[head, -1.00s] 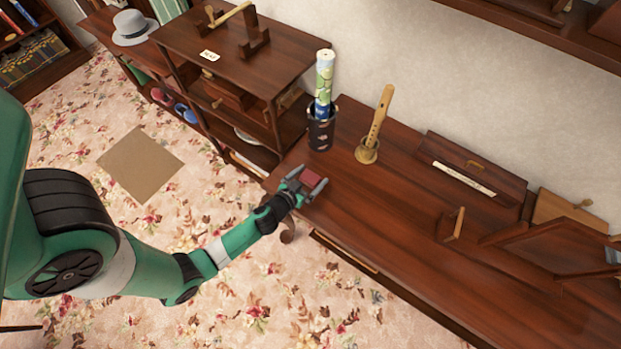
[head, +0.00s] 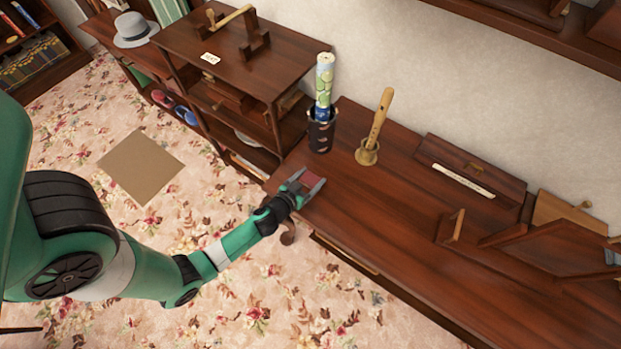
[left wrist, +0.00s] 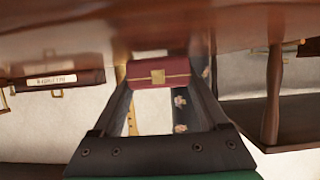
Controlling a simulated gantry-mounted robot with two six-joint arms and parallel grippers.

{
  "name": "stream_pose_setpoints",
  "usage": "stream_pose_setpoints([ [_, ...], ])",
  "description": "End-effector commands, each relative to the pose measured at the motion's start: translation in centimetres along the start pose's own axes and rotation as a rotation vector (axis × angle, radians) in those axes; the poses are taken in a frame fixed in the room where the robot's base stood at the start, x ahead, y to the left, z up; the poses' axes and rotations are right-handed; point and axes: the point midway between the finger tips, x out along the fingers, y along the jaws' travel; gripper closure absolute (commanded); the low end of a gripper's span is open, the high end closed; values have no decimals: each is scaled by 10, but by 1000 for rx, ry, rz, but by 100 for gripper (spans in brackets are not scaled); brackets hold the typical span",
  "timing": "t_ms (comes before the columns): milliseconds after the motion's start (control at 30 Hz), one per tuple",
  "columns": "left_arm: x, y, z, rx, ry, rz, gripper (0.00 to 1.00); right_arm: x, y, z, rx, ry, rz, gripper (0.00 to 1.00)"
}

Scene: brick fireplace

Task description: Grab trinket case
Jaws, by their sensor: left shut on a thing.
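The trinket case (head: 306,184) is a small dark red box at the near left end of the wooden bench top. In the left wrist view the red case (left wrist: 158,70) shows a gold clasp and a gold line along its front. My left gripper (head: 308,185) is shut on the case, with one finger on each side of it. In the left wrist view the fingers of my left gripper (left wrist: 160,82) reach the case's two sides. The case is at or just above the wood; I cannot tell if it touches. My right gripper is not in view.
A dark cup with rolled paper (head: 322,130) and a wooden flute in a brass holder (head: 372,135) stand behind the case. A shelf unit (head: 240,60) is at the back left. The bench top (head: 390,215) is clear right of the case.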

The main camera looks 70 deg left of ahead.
Motion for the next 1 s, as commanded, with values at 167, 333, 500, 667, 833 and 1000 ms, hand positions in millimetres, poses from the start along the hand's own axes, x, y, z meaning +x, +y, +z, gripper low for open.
stream_pose_setpoints([
  [167,-12,0,-30,-2,1,1,78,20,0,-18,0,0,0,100],
  [333,-40,34,-57,4,5,13,78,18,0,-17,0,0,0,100],
  [500,-70,75,-76,3,4,15,78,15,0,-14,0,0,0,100],
  [667,-93,110,-88,0,4,12,78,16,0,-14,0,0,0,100],
  [833,-104,122,-97,1,-2,2,78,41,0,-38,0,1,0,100],
  [1000,-105,126,-94,-1,0,1,78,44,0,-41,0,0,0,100],
])
